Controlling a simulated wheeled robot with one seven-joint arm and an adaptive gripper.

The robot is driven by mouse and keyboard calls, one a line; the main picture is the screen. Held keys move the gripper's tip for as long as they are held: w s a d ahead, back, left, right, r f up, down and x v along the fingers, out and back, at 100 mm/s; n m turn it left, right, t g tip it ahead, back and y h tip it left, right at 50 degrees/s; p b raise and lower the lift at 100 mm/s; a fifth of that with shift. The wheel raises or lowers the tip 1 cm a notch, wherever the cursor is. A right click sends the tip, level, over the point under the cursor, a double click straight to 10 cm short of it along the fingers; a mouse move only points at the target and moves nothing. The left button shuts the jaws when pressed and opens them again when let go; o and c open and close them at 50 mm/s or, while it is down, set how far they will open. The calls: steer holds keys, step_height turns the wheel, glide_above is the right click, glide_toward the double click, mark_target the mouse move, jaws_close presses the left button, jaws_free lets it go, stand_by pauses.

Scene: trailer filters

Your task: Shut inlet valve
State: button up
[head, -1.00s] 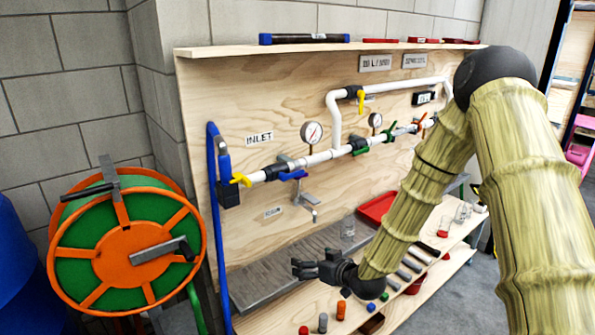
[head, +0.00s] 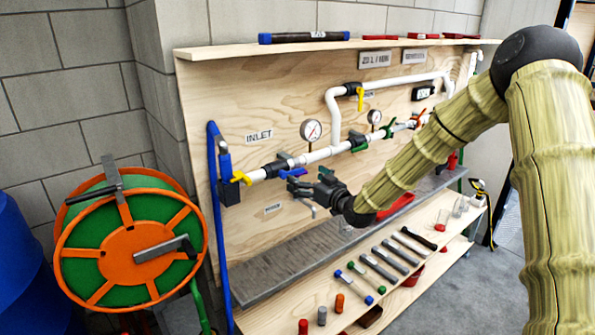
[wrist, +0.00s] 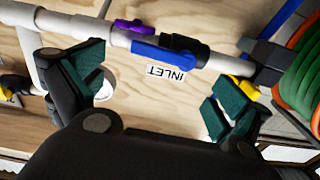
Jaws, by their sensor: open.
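The INLET label (head: 259,135) is on the plywood board, above the left end of the white pipe (head: 320,156). A yellow valve handle (head: 241,177) sits at that left end, and a blue handle (head: 293,172) is just right of it. My gripper (head: 308,184) is open and empty, below and in front of the pipe near the blue handle. In the wrist view the INLET label (wrist: 166,73) appears upside down between the open fingers. There the blue handle (wrist: 160,57) lies along the pipe, and the yellow handle (wrist: 243,85) is partly hidden by the right finger.
A pressure gauge (head: 311,130) and a green handle (head: 358,142) are farther right along the pipe. An orange and green hose reel (head: 128,246) stands at the left. Several tools and coloured pieces lie on the bench (head: 330,272) below. A shelf (head: 220,50) tops the board.

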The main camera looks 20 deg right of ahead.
mark_target(294, 171)
steer(key=shift+p+x, duration=0.5)
steer(key=shift+x, duration=1.75)
steer(key=shift+c, duration=0.4)
steer(key=c, duration=1.4)
